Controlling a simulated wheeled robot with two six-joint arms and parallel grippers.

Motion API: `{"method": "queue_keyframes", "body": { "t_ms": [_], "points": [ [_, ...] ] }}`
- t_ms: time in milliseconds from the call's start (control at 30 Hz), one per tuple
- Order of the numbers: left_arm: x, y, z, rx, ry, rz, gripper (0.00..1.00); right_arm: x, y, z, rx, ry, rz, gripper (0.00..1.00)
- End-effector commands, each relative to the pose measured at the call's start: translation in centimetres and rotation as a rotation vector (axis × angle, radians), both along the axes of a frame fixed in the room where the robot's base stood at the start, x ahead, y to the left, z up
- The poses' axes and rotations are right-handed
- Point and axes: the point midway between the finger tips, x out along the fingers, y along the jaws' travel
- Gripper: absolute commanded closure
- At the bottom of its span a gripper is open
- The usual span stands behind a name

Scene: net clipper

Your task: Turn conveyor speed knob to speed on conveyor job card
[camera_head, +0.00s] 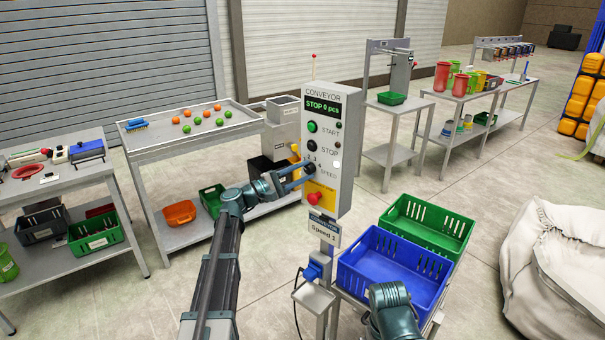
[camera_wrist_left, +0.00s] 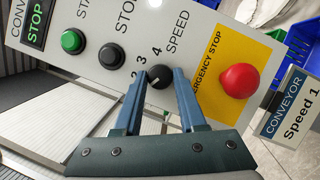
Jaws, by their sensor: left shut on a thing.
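The conveyor control box (camera_head: 345,130) carries a black speed knob (camera_wrist_left: 160,76) below the stop button. In the left wrist view, the digits 2, 3 and 4 show beside the knob; a 1 cannot be made out. A pale mark shows on the knob, but which digit it points to is unclear. My left gripper (camera_head: 303,172) is shut on the knob, one finger at each side, also in the left wrist view (camera_wrist_left: 164,84). The job card (camera_head: 323,230) under the box reads "CONVEYOR Speed 1", also in the left wrist view (camera_wrist_left: 290,112).
A red emergency stop (camera_wrist_left: 240,81) on a yellow plate sits beside the knob. Green start (camera_wrist_left: 73,41) and black stop (camera_wrist_left: 112,55) buttons are on its other side. Blue (camera_head: 385,270) and green (camera_head: 428,225) crates stand right of the post. The display reads "STOP 0 pcs".

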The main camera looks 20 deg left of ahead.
Motion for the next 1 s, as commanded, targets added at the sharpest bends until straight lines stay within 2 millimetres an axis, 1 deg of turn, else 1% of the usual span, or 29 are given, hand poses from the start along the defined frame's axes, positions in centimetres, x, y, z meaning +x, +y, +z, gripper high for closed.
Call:
{"method": "queue_keyframes", "body": {
  "t_ms": [133, 167, 300, 333, 667, 767, 867, 1000],
  "points": [
    [-0.1, 0.0, -0.1, 0.005, 0.002, 0.0, 1.0, 0.0, 0.0, 0.0, 0.0, 0.0, 0.0, 0.0],
    [-0.1, 0.0, -0.1, 0.005, 0.002, 0.0, 0.58, 0.0, 0.0, 0.0, 0.0, 0.0, 0.0, 0.0],
    [-0.1, 0.0, -0.1, 0.004, 0.001, 0.0, 0.33, 0.0, 0.0, 0.0, 0.0, 0.0, 0.0, 0.0],
    [-0.1, 0.0, -0.1, 0.004, 0.001, 0.0, 0.3, 0.0, 0.0, 0.0, 0.0, 0.0, 0.0, 0.0],
    [-0.3, 0.2, -0.1, 0.002, 0.0, 0.001, 0.3, 0.0, 0.0, -0.1, 0.0, 0.0, 0.0, 0.0],
    [-1.0, 0.9, -0.4, 0.002, 0.0, 0.001, 0.3, 0.0, 0.0, -0.3, 0.0, 0.0, 0.0, 0.0],
    [-2.4, 2.3, -0.8, 0.002, 0.0, 0.003, 0.3, 0.0, 0.0, -0.7, 0.0, 0.0, 0.0, 0.0],
    [-4.6, 4.5, -1.3, 0.002, -0.001, 0.005, 0.3, 0.0, 0.0, -1.3, 0.0, 0.0, 0.0, 0.0]
  ]
}}
